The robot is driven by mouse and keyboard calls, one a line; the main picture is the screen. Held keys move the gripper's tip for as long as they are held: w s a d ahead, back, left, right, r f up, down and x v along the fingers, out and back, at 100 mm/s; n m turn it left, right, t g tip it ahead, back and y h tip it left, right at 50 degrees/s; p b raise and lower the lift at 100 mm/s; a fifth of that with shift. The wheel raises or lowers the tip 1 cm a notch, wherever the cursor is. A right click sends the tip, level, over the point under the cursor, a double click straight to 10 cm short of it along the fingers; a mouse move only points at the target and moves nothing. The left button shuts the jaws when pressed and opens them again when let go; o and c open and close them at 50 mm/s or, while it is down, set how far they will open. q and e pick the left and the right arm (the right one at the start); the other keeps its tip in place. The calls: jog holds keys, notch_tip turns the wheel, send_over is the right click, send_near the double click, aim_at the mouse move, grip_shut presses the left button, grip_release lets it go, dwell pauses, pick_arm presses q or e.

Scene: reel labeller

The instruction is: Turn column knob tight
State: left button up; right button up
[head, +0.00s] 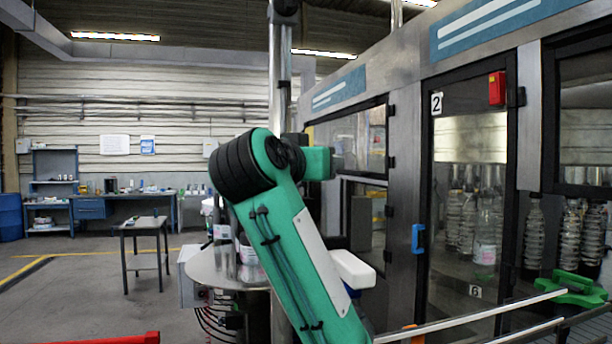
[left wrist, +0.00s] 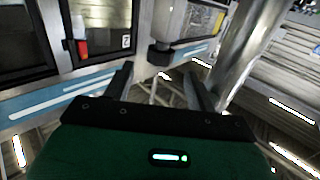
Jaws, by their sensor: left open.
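The steel column (head: 280,85) stands upright in the middle of the head view, partly behind my green left arm. It also shows at the right in the left wrist view (left wrist: 245,50). A black cylindrical part, which looks like the column knob (left wrist: 159,54), sits left of the column in the left wrist view, on a dark bar. My left gripper (left wrist: 158,76) is open, its two dark fingers apart. The knob appears beyond and between the fingertips, with no clear contact. In the head view, my arm hides the knob and the gripper's fingers. My right gripper is not in view.
The labeller's cabinet with glass doors (head: 468,190) stands close on the right. A round steel table (head: 215,272) is behind my arm. Guide rails (head: 480,318) run at the lower right. Open floor and a small table (head: 145,224) lie to the left.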

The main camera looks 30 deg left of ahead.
pick_arm(q)
jog(key=s, duration=0.4)
jog(key=shift+s+d+b, duration=0.15)
jog(key=shift+d+b, duration=0.1)
jog(key=shift+b, duration=0.15)
jog(key=shift+r, duration=0.1)
